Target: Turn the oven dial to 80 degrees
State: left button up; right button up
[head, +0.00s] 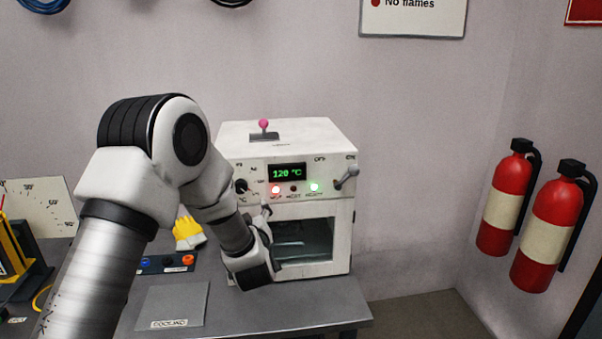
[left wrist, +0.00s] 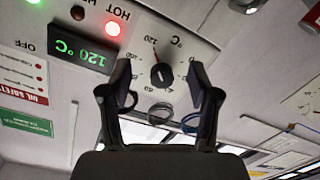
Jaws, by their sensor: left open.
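The white oven (head: 330,215) stands on the grey bench, with a green display (head: 287,172) reading 120 °C. Its black round dial (head: 241,186) is on the left of the front panel. In the left wrist view, which is upside down, the dial (left wrist: 162,75) sits inside a ring of numbers, and its pointer is near the 120 mark. My left gripper (head: 265,211) is open in front of the panel, just below and right of the dial in the head view. In the wrist view its fingers (left wrist: 160,80) frame the dial, one on each side; contact cannot be told.
A red lamp (head: 276,189) and a green lamp (head: 315,187) are lit under the display. A lever (head: 346,179) is at the panel's right, and a pink-knobbed lever (head: 264,126) on top. Yellow gloves (head: 188,233) and a grey plate (head: 172,304) lie left of the oven.

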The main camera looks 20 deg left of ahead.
aim_at(241, 188)
pick_arm(q)
notch_tip(241, 188, up, 5)
jog(key=s+a, duration=0.2)
jog(key=a, duration=0.1)
jog(key=shift+n, duration=0.3)
jog(key=w, duration=0.2)
jog(key=w+a+f+p, duration=0.1)
jog(key=w, duration=0.1)
jog(key=w+a+p, duration=0.1)
jog(key=w, duration=0.1)
jog(key=shift+w+a+f, duration=0.1)
jog(key=shift+f, duration=0.15)
jog(key=shift+a, duration=0.2)
jog(key=shift+s+r, duration=0.15)
jog(key=shift+s, duration=0.05)
jog(key=shift+w+d, duration=0.1)
jog(key=c, duration=1.2)
pick_arm(e)
jog(key=r, duration=0.1)
jog(key=s+r, duration=0.1)
jog(key=r, duration=0.1)
jog(key=shift+a, duration=0.15)
